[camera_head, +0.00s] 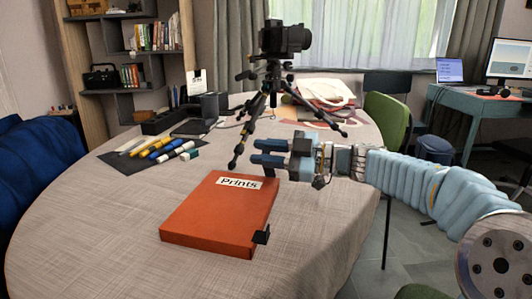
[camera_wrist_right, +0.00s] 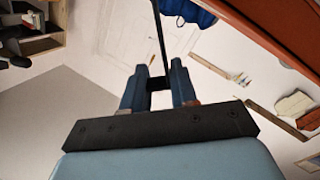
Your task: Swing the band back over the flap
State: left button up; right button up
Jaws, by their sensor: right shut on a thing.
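The orange box file (camera_head: 218,212) labelled "Prints" lies shut on the table, its flap on top. A small black piece (camera_head: 261,237) sits at its front right edge. My right gripper (camera_head: 257,152) is just behind the box's far right corner, above the table, fingers pointing left. In the right wrist view the gripper (camera_wrist_right: 158,88) is shut on a dark piece, with a thin black band (camera_wrist_right: 160,40) running up from it. The box's orange side (camera_wrist_right: 275,35) shows at upper right there. The band cannot be made out in the head view. My left gripper is out of view.
A black tripod with a camera (camera_head: 284,42) stands on the table behind the box, close to my right gripper. Markers (camera_head: 163,150) lie on a dark mat at left. A black tray (camera_head: 165,122) is behind them. The table (camera_head: 100,230) is clear left and front of the box.

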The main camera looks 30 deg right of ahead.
jog(key=o, duration=0.7)
jog(key=v, duration=1.4)
